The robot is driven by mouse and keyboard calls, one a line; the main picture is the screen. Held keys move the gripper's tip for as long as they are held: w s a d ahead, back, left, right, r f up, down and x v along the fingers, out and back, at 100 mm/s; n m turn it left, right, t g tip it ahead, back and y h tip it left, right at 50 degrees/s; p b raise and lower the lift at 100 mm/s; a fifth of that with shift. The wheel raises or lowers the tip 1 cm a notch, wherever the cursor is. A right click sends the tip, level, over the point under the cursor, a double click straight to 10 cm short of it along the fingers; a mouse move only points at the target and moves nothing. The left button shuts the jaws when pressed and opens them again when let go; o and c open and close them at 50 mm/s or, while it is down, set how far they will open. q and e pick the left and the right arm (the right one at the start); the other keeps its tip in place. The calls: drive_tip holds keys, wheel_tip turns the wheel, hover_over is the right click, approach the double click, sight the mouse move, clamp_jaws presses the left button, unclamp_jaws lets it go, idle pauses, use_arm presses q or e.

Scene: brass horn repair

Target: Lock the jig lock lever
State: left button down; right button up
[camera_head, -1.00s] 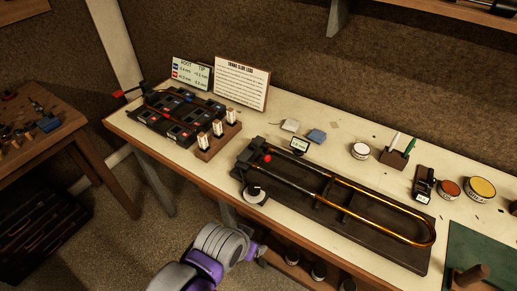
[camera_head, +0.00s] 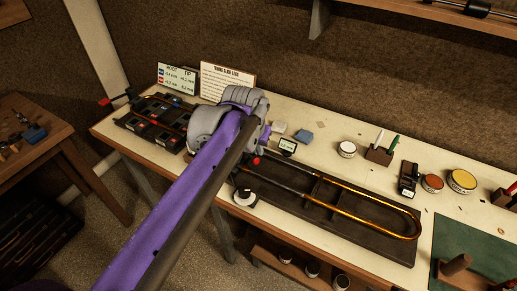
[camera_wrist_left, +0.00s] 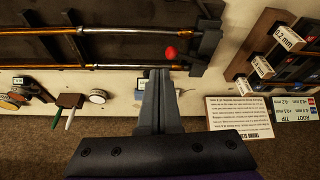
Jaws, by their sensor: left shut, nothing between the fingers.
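A black slide jig (camera_head: 340,225) holds a brass U-shaped slide (camera_head: 405,236) on the bench. A red ball knob (camera_head: 256,161), which looks like the lever's end, sits at the jig's left end block. It also shows in the left wrist view (camera_wrist_left: 170,53), beside the tubes; the lever's arm and angle are unclear. My left gripper (camera_wrist_left: 159,76) is shut and empty, its tips just short of the red knob in that picture; contact cannot be told. In the head view my left arm hides part of the end block. My right gripper is not in view.
A black rack (camera_head: 150,122) with a red-tipped handle stands at the bench's left. A small display (camera_head: 287,146), a blue block (camera_head: 303,137) and a round tin (camera_head: 346,149) lie behind the jig. A round white-rimmed pot (camera_head: 245,196) is at its front left.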

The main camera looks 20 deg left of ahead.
use_arm(q)
wheel_tip(320, 180, up, 2)
drive_tip(key=r, duration=0.1)
hover_over(248, 154)
drive_tip(key=w+d, duration=0.1)
drive_tip(key=d, duration=0.3)
drive_tip(key=shift+a+f, duration=0.25)
wheel_tip(248, 154, down, 10)
drive_tip(key=shift+s, duration=0.3)
